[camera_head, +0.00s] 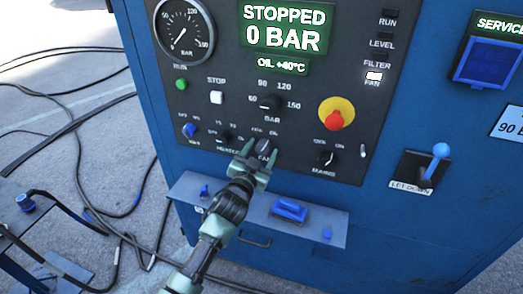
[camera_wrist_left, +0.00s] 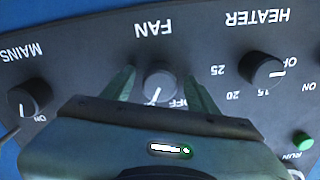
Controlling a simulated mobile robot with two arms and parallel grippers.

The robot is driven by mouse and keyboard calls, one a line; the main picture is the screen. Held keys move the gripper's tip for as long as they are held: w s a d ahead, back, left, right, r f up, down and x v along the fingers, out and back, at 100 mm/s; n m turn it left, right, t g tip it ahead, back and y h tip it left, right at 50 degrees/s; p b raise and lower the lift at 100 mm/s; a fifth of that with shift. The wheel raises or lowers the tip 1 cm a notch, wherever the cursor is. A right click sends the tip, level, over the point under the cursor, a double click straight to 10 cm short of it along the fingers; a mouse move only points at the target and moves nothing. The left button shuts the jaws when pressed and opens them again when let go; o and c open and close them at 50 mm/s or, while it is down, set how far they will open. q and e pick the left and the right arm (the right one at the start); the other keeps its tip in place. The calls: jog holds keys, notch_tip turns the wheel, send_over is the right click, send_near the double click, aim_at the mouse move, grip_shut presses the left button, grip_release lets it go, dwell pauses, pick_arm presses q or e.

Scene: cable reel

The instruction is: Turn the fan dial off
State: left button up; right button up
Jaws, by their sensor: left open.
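The fan dial (camera_wrist_left: 158,84) is a round grey knob on the dark panel, under the FAN label, which reads upside down in the left wrist view. Its white pointer line points down and slightly left in that view, beside the OFF mark rather than clearly at it. My left gripper (camera_wrist_left: 161,92) is open with one finger on each side of the dial; I cannot tell whether they touch it. In the head view my left gripper (camera_head: 259,160) reaches up to the dial (camera_head: 264,147) and partly covers its surroundings. My right gripper is not in view.
The heater dial (camera_wrist_left: 262,70) and mains dial (camera_wrist_left: 28,97) flank the fan dial. A red emergency button (camera_head: 336,116) sits above right. A shelf (camera_head: 335,222) juts out below the panel. The display (camera_head: 286,27) reads STOPPED.

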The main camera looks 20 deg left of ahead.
pick_arm(q)
grip_shut()
jog(key=shift+n, duration=0.4)
jog(key=n+p, duration=0.1)
jog(key=n, duration=0.3)
jog(key=shift+n, duration=0.3)
jog(key=n+p, duration=0.1)
jog(key=n, duration=0.3)
jog(key=shift+n, duration=0.4)
jog(key=shift+d+f+n+p, duration=0.1)
jog(key=shift+n+p, duration=0.2)
jog(key=shift+n, duration=0.5)
grip_release()
